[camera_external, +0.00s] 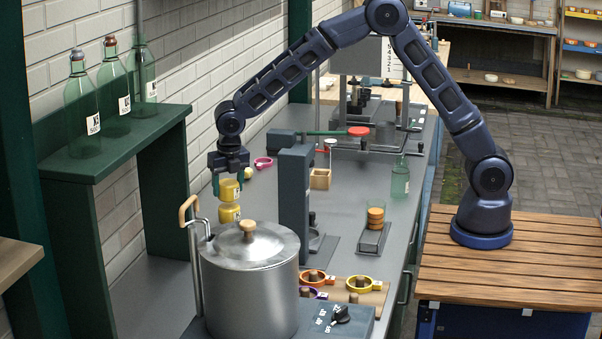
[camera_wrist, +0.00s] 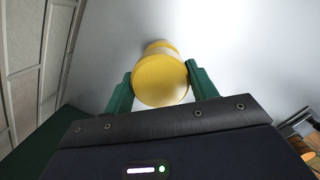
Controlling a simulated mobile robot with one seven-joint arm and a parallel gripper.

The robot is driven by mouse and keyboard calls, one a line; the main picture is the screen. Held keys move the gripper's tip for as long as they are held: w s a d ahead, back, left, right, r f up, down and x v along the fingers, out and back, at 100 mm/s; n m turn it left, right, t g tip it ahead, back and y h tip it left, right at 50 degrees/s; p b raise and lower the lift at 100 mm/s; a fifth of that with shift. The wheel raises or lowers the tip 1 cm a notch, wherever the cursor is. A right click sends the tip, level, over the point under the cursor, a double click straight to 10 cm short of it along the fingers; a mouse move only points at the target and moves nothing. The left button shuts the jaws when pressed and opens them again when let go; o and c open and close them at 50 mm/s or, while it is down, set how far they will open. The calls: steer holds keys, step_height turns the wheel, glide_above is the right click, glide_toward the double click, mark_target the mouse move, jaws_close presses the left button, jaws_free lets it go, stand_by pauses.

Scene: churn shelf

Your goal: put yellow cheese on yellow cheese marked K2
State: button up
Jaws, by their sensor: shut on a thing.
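My gripper (camera_external: 228,182) points down at the left side of the grey counter, its green fingers shut on a yellow cheese (camera_external: 230,191). In the wrist view the held yellow cheese (camera_wrist: 160,82) sits between the two fingers (camera_wrist: 161,76). A second yellow cheese (camera_external: 229,214) with a small pale label is directly below it, roughly in line. The label is too small to read. In the wrist view part of this lower cheese (camera_wrist: 160,45) shows past the held one. I cannot tell whether the two cheeses touch.
A large metal pot (camera_external: 250,285) with a wooden-knobbed lid stands close in front of the cheeses. A dark upright post (camera_external: 294,200) stands to the right. A green shelf (camera_external: 120,150) with several bottles is at left.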

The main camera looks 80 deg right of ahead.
steer(key=shift+f, duration=1.1)
steer(key=shift+f, duration=0.1)
steer(key=o, duration=1.1)
